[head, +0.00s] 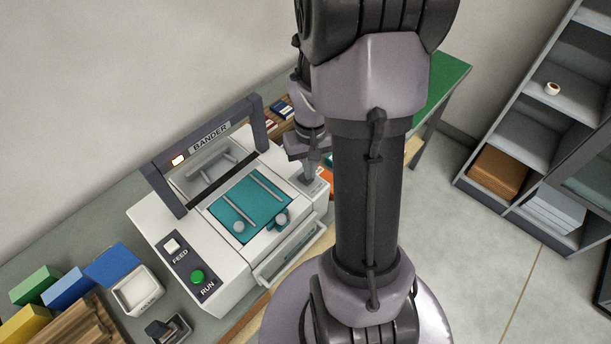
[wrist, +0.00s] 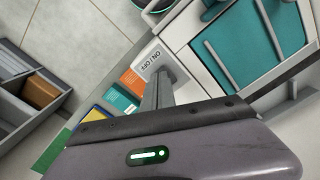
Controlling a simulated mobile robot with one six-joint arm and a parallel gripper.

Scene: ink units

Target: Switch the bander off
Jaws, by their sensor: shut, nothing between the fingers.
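The bander (head: 250,262) is a white machine with a dark grey frame, a teal bed (head: 245,200) and a lit orange-white lamp (head: 178,160) beside its name. Its ON/OFF label (wrist: 153,60) shows in the wrist view on a pale panel at the machine's corner. My gripper (head: 309,176) is at the bander's right end, pointing down at this panel. In the wrist view the closed fingers (wrist: 161,82) reach to just beside the label. The switch itself is hidden by the fingers, and I cannot tell whether they touch it.
The bander's front has a white FEED button (head: 171,245) and a green RUN button (head: 198,277). A small white tray (head: 137,292) and coloured blocks (head: 68,287) lie at left. Orange and teal boxes (wrist: 121,100) are close beside the gripper. Shelves (head: 548,130) stand at right.

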